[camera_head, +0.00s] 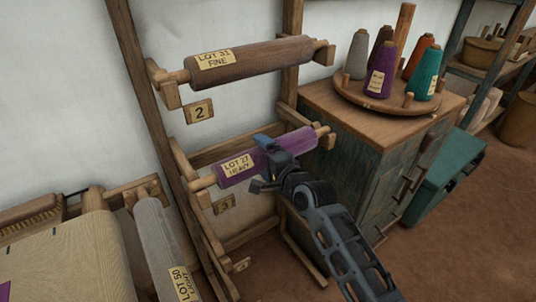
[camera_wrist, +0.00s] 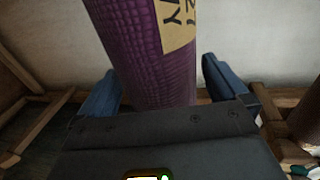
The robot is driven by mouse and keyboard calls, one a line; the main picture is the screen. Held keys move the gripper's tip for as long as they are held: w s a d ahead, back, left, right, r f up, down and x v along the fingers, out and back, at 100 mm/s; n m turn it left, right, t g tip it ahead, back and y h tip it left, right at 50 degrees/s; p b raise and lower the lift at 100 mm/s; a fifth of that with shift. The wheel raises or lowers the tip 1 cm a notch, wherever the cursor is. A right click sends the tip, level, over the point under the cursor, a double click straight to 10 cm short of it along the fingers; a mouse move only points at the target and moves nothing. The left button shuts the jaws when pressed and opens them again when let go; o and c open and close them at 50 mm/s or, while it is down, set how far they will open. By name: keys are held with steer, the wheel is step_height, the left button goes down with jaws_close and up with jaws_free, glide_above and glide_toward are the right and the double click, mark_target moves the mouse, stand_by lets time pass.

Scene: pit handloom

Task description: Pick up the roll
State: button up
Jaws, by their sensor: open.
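A purple roll (camera_head: 298,140) with a yellow label reading "LOT 27 HEAVY" lies on the lower pegs of a wooden rack. My gripper (camera_head: 262,164) is at the middle of this roll and hides part of it. In the wrist view the purple roll (camera_wrist: 140,50) lies between the two blue fingers (camera_wrist: 163,88), which stand apart on either side of it. A gap shows beside the right finger; contact on the left cannot be told. A brown roll (camera_head: 255,62), labelled "LOT 31 FINE", rests on the upper pegs. A grey roll (camera_head: 158,240), labelled "LOT 50", is at lower left.
A cabinet (camera_head: 345,155) close on the right bears a round tray (camera_head: 350,97) of coloured thread cones. A teal chest (camera_head: 440,175) stands beyond. Bare brown floor (camera_head: 440,250) lies at lower right.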

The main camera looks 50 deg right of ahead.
steer(key=c, duration=1.5)
steer(key=shift+r, duration=0.15)
